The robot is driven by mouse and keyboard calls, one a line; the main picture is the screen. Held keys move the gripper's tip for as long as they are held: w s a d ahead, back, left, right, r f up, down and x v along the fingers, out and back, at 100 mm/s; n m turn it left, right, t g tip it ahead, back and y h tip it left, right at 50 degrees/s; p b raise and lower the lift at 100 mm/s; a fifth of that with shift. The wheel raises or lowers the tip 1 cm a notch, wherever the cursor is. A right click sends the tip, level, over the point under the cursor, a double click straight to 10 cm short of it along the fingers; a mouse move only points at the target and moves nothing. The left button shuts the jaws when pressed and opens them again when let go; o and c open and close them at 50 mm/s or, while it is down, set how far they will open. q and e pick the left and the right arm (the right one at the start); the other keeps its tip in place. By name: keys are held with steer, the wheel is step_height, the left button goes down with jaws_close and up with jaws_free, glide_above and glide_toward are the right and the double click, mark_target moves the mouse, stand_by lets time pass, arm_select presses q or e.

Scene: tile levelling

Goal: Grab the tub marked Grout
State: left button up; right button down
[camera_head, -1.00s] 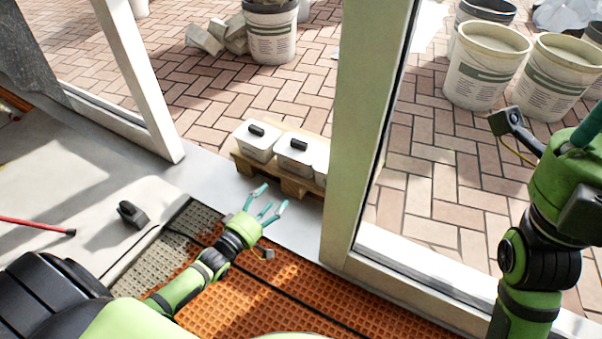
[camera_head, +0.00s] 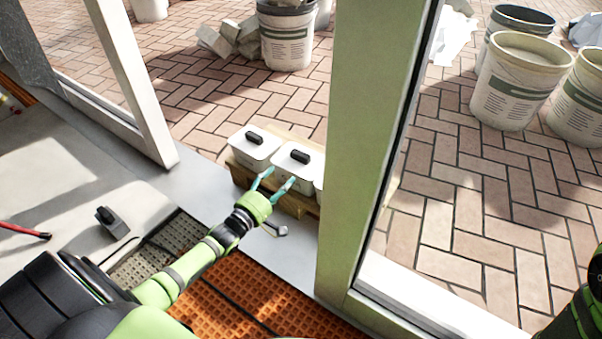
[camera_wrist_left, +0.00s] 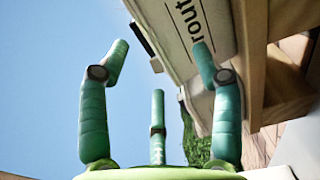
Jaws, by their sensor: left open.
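Three white lidded tubs with black handles stand on a low wooden pallet in the doorway: a left tub (camera_head: 252,146), a middle tub (camera_head: 291,159), and a third tub (camera_head: 319,184) mostly hidden by the post. In the left wrist view, a white tub (camera_wrist_left: 178,22) shows the letters "rout" at close range; it looks like the middle one. My left gripper (camera_head: 277,176) is open and empty, its teal fingers at the front of the middle tub. In the left wrist view, the right finger overlaps the labelled face; contact is unclear. My right gripper is out of view.
A pale green post (camera_head: 372,130) stands just right of the tubs. The wooden pallet (camera_head: 240,176) lies beneath them. Large buckets (camera_head: 515,85) stand outside on the brick paving. An orange mat (camera_head: 235,290) covers the floor beneath my left arm.

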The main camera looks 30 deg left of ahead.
mark_target(300, 167)
arm_select(q)
steer(key=shift+w+d+f+b, duration=0.15)
steer(key=shift+w+b, duration=0.4)
steer(key=shift+w, duration=0.9)
jaws_close()
steer(key=shift+r, duration=0.35)
steer(key=shift+f, duration=0.15)
